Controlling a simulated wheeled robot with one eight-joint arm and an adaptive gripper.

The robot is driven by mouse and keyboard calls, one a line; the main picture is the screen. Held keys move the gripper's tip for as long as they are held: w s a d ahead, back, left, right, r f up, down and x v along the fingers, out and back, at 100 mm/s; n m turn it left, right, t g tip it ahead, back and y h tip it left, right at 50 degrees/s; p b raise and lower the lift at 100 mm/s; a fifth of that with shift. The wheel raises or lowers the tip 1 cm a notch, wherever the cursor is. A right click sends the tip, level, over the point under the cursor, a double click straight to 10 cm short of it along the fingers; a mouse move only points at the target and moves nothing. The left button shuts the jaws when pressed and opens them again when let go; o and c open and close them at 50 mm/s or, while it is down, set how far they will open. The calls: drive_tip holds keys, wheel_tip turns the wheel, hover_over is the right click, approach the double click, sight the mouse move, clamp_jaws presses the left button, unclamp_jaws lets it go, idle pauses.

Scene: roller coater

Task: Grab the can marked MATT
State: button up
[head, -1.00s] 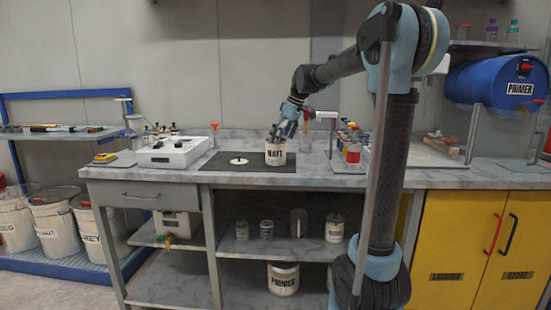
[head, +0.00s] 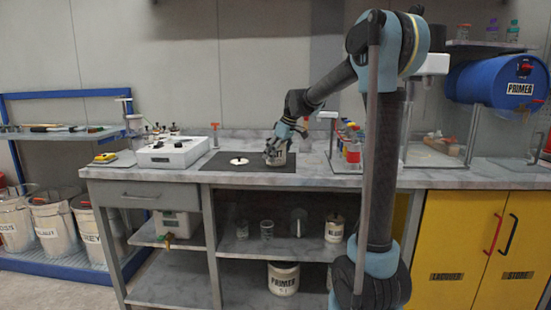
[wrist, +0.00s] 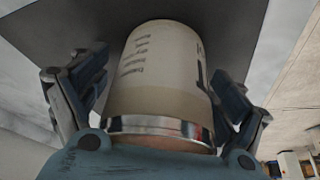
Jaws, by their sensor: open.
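The white can marked MATT (head: 280,158) stands on a dark mat on the bench. In the head view its label is mostly covered by my gripper (head: 275,154). In the wrist view the can (wrist: 155,75) fills the middle, with a shiny metal rim at its near end and small print on its side. My gripper's two fingers stand open on either side of it. The right finger looks close to the can and a gap shows at the left one. I cannot tell whether either touches.
A round white lid (head: 239,161) lies on the mat (head: 222,168), left of the can. A white instrument box (head: 176,152) stands further left. Small bottles (head: 353,152) and a stand are to the right. Shelves with jars and a PRIMER bucket (head: 283,278) are below.

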drive_tip(key=shift+c, duration=0.4)
drive_tip(key=c, duration=1.3)
drive_tip(key=shift+r, duration=0.1)
